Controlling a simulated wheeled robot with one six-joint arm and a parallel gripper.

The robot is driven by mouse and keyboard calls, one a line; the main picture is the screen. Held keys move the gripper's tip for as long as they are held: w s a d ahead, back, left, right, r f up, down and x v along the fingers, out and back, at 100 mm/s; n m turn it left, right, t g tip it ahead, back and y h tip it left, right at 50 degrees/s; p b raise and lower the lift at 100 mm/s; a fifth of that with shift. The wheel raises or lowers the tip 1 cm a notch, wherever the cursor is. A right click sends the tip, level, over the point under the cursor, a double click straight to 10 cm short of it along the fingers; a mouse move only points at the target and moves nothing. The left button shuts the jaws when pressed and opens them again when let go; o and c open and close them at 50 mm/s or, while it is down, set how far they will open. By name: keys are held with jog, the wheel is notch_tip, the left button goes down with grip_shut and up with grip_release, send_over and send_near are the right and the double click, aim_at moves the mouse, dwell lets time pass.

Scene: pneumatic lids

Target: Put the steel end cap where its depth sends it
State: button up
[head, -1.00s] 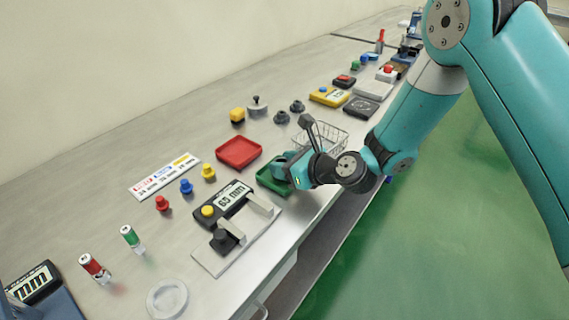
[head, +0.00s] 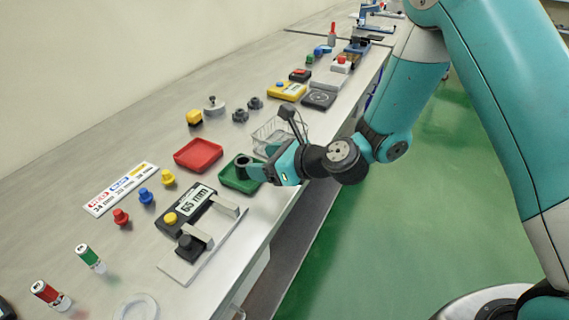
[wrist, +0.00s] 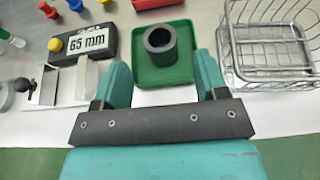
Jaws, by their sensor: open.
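A dark grey hollow cylinder, which looks like the steel end cap (wrist: 160,46), stands upright with its open end up in the green tray (wrist: 178,77). In the head view the cap (head: 242,161) is near the back of the green tray (head: 236,185). My gripper (wrist: 161,66) is open and empty. Its two teal fingers are spread on the near side of the cap, apart from it. In the head view my gripper (head: 262,171) is at the tray's right side. The depth gauge (wrist: 88,42) left of the tray reads 65 mm.
A wire basket (head: 277,138) is close beside the green tray. A red tray (head: 198,153) lies behind it. A colour-coded card (head: 120,189) and red, blue and yellow pegs are left. Several button devices stand further along the bench. The bench's front edge is close.

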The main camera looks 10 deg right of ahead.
jog(key=v, duration=0.5)
jog(key=shift+b, duration=0.4)
jog(key=shift+s+d+r, duration=0.35)
jog(key=shift+s+d, duration=0.05)
jog(key=s+a+r+n+g+h, duration=0.1)
jog(key=s+r+n+g, duration=0.25)
jog(key=s+n, duration=0.45)
jog(key=s+a+r+n+g, duration=0.1)
jog(key=s+r+n+g, duration=0.25)
jog(key=n, duration=0.75)
jog(key=s+d+r+n+g+h, duration=0.1)
jog(key=s+d+r+n+h, duration=0.3)
jog(key=n, duration=0.9)
jog(key=s+d+h, duration=0.1)
jog(key=s+d, duration=0.2)
jog(key=s, duration=0.2)
jog(key=shift+s+d+n+h, duration=0.3)
jog(key=shift+s+d+n, duration=0.1)
jog(key=shift+r, duration=0.1)
